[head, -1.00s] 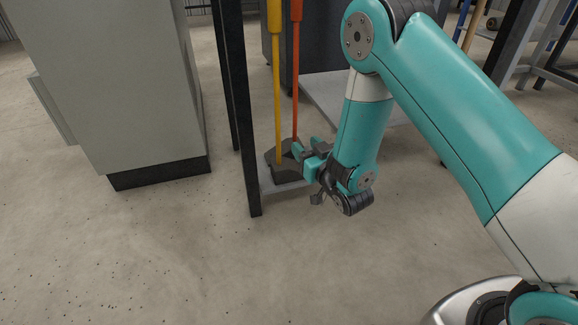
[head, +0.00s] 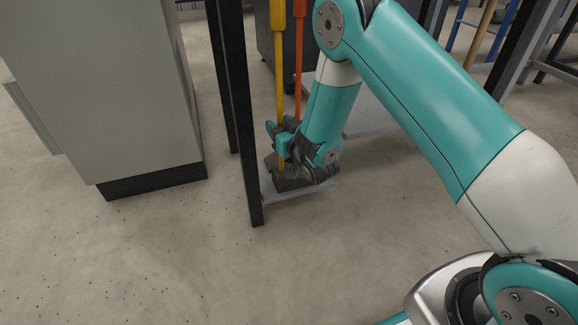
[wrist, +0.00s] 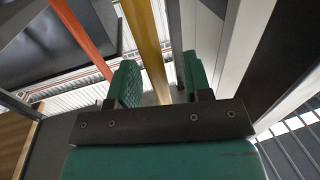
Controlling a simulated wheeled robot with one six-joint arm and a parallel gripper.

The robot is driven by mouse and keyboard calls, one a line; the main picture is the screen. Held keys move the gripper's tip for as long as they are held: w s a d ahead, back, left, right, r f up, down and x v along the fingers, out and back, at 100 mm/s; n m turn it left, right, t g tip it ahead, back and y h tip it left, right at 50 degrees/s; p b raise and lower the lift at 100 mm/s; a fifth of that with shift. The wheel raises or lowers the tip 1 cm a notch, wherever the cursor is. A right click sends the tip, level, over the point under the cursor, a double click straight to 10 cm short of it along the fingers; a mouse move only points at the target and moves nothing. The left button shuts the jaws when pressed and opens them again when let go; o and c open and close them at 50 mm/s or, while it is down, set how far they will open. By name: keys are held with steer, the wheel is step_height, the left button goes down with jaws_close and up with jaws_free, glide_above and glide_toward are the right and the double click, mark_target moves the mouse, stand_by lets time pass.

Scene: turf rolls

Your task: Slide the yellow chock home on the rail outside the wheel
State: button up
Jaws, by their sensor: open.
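No yellow chock, rail or wheel can be made out in these views. The yellow thing nearest my gripper is an upright pole (head: 279,75) with a thicker yellow grip on top, its foot at a dark block (head: 290,184). My gripper (head: 281,130) is open at the pole's lower part. In the wrist view the yellow pole (wrist: 146,42) shows between the two green fingers of my gripper (wrist: 160,80). I cannot tell whether they touch it. My wrist hides part of the block.
A black post (head: 236,100) stands close on the left, with a grey cabinet (head: 100,90) beyond. A low grey plate (head: 275,196) lies under the block. Front floor is clear.

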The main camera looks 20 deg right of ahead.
steer(key=shift+a, duration=0.1)
steer(key=shift+d, duration=0.2)
jaws_close()
stand_by(0.5)
stand_by(0.5)
steer(key=shift+w+r, duration=0.1)
steer(key=shift+r, duration=0.05)
